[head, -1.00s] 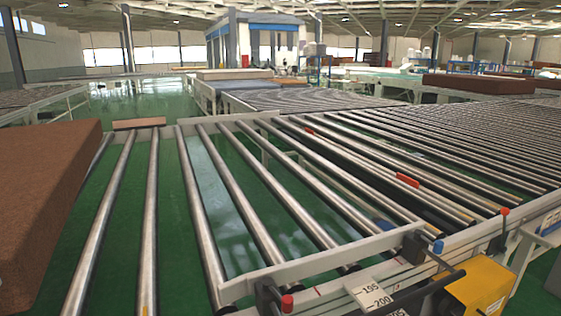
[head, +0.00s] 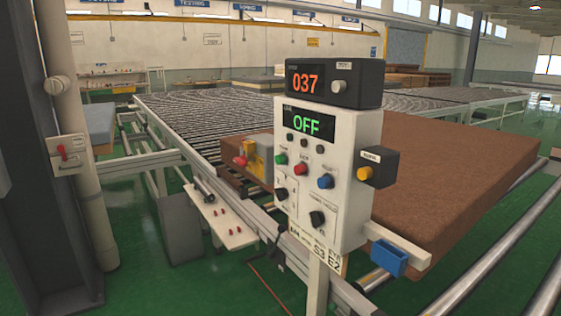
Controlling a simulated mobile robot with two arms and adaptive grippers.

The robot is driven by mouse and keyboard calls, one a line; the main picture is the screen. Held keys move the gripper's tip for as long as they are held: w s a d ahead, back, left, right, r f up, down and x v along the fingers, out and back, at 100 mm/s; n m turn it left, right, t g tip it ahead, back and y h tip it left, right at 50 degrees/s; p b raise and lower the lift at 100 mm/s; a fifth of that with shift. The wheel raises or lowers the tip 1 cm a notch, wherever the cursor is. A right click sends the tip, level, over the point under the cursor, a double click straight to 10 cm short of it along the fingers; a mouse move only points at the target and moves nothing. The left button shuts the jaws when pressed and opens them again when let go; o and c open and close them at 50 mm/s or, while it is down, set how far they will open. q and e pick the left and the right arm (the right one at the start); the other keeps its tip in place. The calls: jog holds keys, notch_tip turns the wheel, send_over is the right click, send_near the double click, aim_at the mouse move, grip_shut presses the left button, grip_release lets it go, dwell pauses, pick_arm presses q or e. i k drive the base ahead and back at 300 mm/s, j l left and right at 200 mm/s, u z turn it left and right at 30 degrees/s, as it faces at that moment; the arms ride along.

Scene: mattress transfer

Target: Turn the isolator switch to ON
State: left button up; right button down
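A control panel (head: 345,160) stands on a post in the middle of the head view. Its display (head: 307,123) reads OFF in green. Two black rotary knobs (head: 317,218) sit low on its face. A small pale box with a red handle (head: 62,153) is mounted by the column at the left; its labels are too small to read. No label that I can read tells which of these is the isolator switch. Neither of my grippers is in view.
A red-orange display (head: 305,83) above the panel reads 037. A large brown mattress (head: 450,180) lies behind the panel on rollers. A dark column (head: 45,150) and a pale pipe (head: 80,150) stand at the left.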

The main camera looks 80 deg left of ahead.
aim_at(242, 161)
jog(key=u, duration=2.75)
